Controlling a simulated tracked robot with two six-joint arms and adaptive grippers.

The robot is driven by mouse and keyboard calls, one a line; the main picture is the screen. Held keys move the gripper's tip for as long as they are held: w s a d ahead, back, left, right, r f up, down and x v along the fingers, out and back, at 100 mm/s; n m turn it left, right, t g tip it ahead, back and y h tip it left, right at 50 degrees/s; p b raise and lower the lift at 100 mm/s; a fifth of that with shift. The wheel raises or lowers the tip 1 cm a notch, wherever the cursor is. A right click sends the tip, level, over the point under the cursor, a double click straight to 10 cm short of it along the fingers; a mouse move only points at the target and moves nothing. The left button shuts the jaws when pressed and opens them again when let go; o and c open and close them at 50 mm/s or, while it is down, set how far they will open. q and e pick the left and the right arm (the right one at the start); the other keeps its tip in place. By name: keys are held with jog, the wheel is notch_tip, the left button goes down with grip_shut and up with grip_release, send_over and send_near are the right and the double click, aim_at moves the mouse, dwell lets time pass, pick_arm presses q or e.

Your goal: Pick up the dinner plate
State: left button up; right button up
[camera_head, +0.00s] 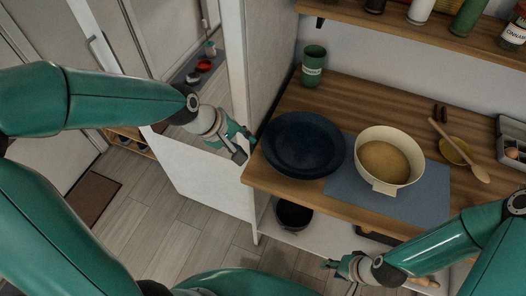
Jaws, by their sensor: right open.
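The dark blue dinner plate (304,146) lies flat on the left part of the wooden counter, partly over the edge of a grey-blue mat (345,187). My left gripper (246,147) is just left of the plate, by the counter's left edge. Its fingers point toward the rim, with a small gap seeming to remain. The picture is too small to tell how far they are apart. My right gripper (333,265) is open and empty, low in front of the counter and away from the plate.
A cream pot (391,160) stands on the mat right of the plate. A green cup (314,66) is behind the plate. A wooden spoon (459,150) rests over a yellow bowl (456,152). A white upright panel (237,75) stands close to my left gripper. A dark pot (293,215) sits below.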

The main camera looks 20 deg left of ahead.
aim_at(269, 158)
pick_arm(q)
jog(key=x, duration=1.4)
jog(key=shift+w+d+f, duration=0.1)
jog(key=shift+f, duration=0.15)
grip_shut()
